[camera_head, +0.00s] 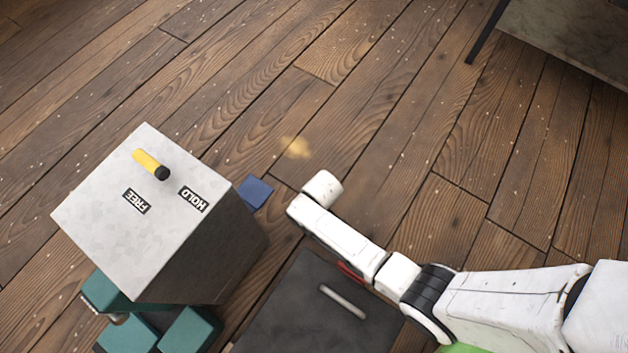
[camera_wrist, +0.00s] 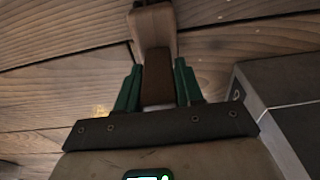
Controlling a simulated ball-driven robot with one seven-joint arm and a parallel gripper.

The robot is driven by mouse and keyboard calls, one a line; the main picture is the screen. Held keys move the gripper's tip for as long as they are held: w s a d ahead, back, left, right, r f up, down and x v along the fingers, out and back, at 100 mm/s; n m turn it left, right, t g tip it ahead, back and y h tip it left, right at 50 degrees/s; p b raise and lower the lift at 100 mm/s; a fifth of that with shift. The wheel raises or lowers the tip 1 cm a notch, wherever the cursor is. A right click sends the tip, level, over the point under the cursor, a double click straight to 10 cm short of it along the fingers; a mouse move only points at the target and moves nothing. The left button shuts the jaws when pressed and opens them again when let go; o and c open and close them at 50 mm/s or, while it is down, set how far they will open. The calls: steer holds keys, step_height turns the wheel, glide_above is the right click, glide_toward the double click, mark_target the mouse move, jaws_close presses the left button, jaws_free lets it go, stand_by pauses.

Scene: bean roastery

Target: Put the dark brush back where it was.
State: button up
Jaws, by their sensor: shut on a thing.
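In the wrist view my gripper (camera_wrist: 157,68) has its green fingers closed on a brown wooden thing (camera_wrist: 153,27), with a paler upper part and a darker part between the fingers. It looks like the brush's handle or body; bristles do not show, and I cannot tell whether it is the dark one. It is held over the plank floor. In the head view my white arm reaches in from the right, and the fingers and held thing are hidden. No clear resting place for a brush shows.
A pale grey box (camera_head: 135,215) with a yellow lever (camera_head: 147,161) marked FREE and HOLD stands at left, with teal blocks (camera_head: 190,330) below it. A blue pad (camera_head: 255,191) lies beside it. A dark panel (camera_head: 290,310) is at front; a yellowish patch (camera_head: 296,147) marks the open floor.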

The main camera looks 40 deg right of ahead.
steer(key=o, duration=1.1)
steer(key=r+p, duration=0.2)
steer(key=r, duration=0.2)
steer(key=s+r+p, duration=0.1)
steer(key=r+p, duration=0.2)
steer(key=r, duration=0.1)
steer(key=r+p, duration=0.2)
steer(key=r, duration=0.2)
steer(key=shift+s+d+r+p, duration=0.1)
steer(key=shift+s+d+p, duration=0.1)
steer(key=shift+p, duration=0.1)
steer(key=s+d+r+m, duration=0.2)
steer(key=s+d+r, duration=0.1)
steer(key=s+r, duration=0.4)
steer(key=s+d+r+m, duration=0.2)
steer(key=s+d+r, duration=0.2)
steer(key=s+r, duration=0.4)
step_height(320, 180, up, 4)
steer(key=shift+s+d+h, duration=0.15)
steer(key=shift+d+h, duration=0.05)
steer(key=shift+h, duration=0.1)
step_height(320, 180, up, 33)
steer(key=p, duration=3.2)
steer(key=shift+p, duration=0.4)
